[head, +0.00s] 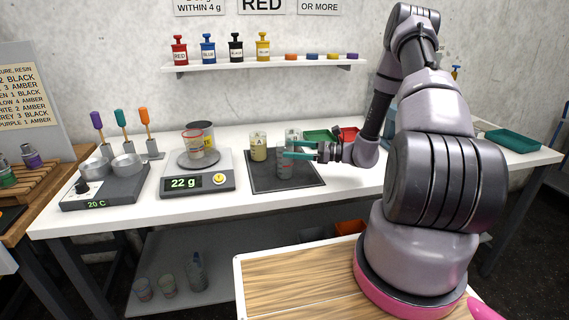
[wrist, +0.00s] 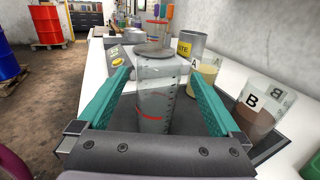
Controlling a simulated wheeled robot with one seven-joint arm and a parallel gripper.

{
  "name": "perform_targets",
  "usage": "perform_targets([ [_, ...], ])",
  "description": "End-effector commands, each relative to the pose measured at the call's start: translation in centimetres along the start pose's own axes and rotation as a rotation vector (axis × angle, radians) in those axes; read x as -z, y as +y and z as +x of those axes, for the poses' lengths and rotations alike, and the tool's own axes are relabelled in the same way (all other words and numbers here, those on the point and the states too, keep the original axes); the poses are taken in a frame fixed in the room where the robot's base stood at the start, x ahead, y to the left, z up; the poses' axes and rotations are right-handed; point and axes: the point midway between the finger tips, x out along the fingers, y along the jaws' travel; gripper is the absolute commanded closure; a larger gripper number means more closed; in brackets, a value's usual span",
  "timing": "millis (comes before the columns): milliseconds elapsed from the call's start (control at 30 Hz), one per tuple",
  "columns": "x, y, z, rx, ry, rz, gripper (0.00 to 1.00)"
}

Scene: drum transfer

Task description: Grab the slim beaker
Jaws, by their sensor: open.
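The slim beaker (wrist: 155,108) is a tall clear glass with red marks, upright between my gripper's fingers in the wrist view. In the head view the slim beaker (head: 284,168) stands on the dark mat (head: 310,183). My gripper (head: 290,149) reaches in from the right at the beaker's upper part. In the wrist view the teal fingers of my gripper (wrist: 158,76) are open, one on each side of the beaker, with gaps showing. The beaker's lower end is hidden by the gripper body in the wrist view.
Beaker A (head: 258,147) with yellowish content stands close behind the slim beaker. Beaker B (wrist: 262,106) is to the right in the wrist view. A scale (head: 198,181) reading 22 g holds a beaker (head: 193,146) to the left. Green (head: 318,135) and red trays lie behind my gripper.

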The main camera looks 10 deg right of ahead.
Motion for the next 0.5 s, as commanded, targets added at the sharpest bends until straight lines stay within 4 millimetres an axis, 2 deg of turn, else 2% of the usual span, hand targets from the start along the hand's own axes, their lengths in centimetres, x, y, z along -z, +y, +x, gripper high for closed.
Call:
perform_targets([
  [100,-0.2,0.3,1.9,-0.003,0.000,0.000,0.00],
  [200,-0.2,0.2,2.9,-0.001,0.000,0.000,0.00],
  [467,-0.2,0.2,3.2,0.000,0.000,0.001,0.00],
  [500,-0.2,0.2,3.2,0.000,0.000,0.001,0.08],
])
